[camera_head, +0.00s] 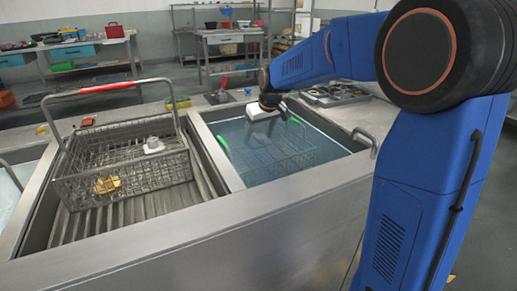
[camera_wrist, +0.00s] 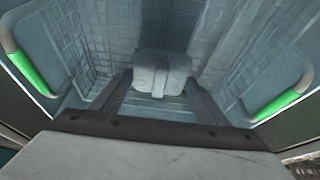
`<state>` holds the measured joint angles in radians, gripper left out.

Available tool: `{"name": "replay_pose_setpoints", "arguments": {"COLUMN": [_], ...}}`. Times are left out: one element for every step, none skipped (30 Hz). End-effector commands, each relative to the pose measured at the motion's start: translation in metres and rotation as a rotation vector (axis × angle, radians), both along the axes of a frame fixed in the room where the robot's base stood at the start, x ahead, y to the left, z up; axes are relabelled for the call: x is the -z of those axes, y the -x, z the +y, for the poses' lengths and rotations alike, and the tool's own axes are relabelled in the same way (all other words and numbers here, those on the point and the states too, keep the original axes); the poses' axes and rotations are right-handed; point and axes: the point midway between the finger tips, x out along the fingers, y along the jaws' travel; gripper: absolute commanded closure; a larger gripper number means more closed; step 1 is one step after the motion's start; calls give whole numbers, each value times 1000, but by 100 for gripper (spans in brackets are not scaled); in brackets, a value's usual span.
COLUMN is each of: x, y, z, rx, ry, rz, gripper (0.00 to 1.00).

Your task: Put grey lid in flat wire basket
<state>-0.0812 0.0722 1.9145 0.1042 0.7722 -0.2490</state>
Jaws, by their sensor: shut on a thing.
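My gripper (camera_head: 276,106) hangs over the water tank on the right in the head view. In the wrist view its two dark fingers (camera_wrist: 160,88) are shut on a grey block-like piece with a small tab, which looks like the grey lid (camera_wrist: 160,66). The lid is not clear in the head view. Below is a wire basket (camera_head: 292,150) with green grips, sitting in the water. Its mesh walls and both green-gripped handles also show around the lid in the wrist view (camera_wrist: 283,104). I cannot tell whether the lid touches the basket.
A second wire basket (camera_head: 125,185) with a tall red-gripped handle (camera_head: 108,87) stands in the left basin, holding a pale piece (camera_head: 153,146) and a yellow piece (camera_head: 106,185). A metal rim (camera_head: 212,150) divides the basins. A small metal handle (camera_head: 364,140) stands at the tank's right edge.

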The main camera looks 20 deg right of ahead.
Motion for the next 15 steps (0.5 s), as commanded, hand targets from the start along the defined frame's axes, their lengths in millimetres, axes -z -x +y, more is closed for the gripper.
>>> {"name": "replay_pose_setpoints", "arguments": {"x": [6, 8, 11, 13, 14, 16, 18, 20, 24, 28, 32, 38, 42, 45, 49], "y": [0, 0, 0, 0, 0, 0, 0, 0, 0, 0, 0, 0, 0, 0, 0], "z": [0, 0, 0, 0, 0, 0, 0, 0, 0, 0, 0, 0, 0, 0, 0], "rx": [0, 0, 0, -1, -1, -1, -1, -1, -1, -1, -1, -1, -1, -1, -1], "ry": [0, 0, 0, 0, 0, 0, 0, 1, 1, 0, 1, 0, 1, 1, 0], "rz": [1, 0, -1, -1, -1, 0, 0, 1, 1, 0, 1, 2, 2, 1, 0], "gripper": [67, 67, 67, 67, 67, 67, 67, 67, 67, 67, 67, 67, 67, 67, 67]}}
